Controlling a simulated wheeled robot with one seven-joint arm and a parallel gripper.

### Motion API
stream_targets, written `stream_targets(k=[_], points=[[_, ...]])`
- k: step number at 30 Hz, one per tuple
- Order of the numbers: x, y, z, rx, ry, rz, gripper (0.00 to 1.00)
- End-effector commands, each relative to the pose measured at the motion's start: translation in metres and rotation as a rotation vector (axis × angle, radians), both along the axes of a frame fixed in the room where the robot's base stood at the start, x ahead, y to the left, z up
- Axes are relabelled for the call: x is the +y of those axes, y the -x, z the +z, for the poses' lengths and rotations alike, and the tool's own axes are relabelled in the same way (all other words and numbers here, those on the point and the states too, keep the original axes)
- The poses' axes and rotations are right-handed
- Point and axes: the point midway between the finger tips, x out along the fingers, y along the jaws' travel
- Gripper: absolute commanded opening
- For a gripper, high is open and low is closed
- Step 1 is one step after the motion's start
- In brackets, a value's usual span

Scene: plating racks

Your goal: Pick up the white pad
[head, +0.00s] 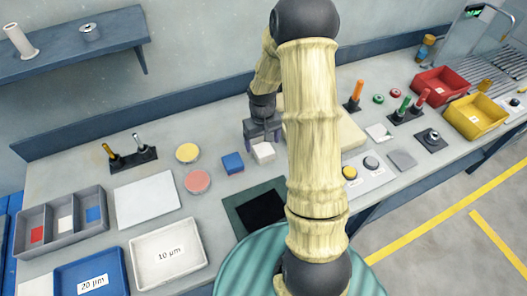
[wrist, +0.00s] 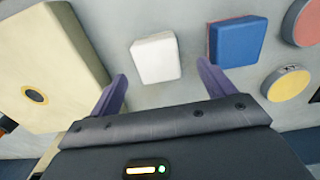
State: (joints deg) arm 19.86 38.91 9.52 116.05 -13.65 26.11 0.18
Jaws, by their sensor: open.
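The white pad (head: 263,152) is a small white block on the bench, just right of a blue pad (head: 233,163) in the head view. In the wrist view the white pad (wrist: 156,59) lies flat ahead of my gripper, roughly between the lines of its two fingers. My gripper (head: 263,137) is just above and behind the pad in the head view. In the wrist view my gripper (wrist: 160,88) has its purple fingers spread wide with nothing between them. The blue pad with a red edge (wrist: 237,41) lies close to the right finger's side.
A cream box (wrist: 55,65) stands close to the left finger. Yellow (head: 188,152) and pink (head: 197,181) round dishes lie left of the blue pad. A divided grey tray (head: 63,224) holds red, white and blue pieces. A dark square mat (head: 235,205) lies in front.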

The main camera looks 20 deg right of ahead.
Motion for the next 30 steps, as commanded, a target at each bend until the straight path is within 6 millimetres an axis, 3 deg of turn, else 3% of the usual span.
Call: stream_targets(k=[14,24,30], points=[[0.001,0.0,-0.008,0.0,0.0,0.004,0.82],[-0.002,0.0,-0.046,0.003,-0.001,0.003,0.82],[-0.003,0.0,-0.057,0.0,0.0,0.002,0.82]])
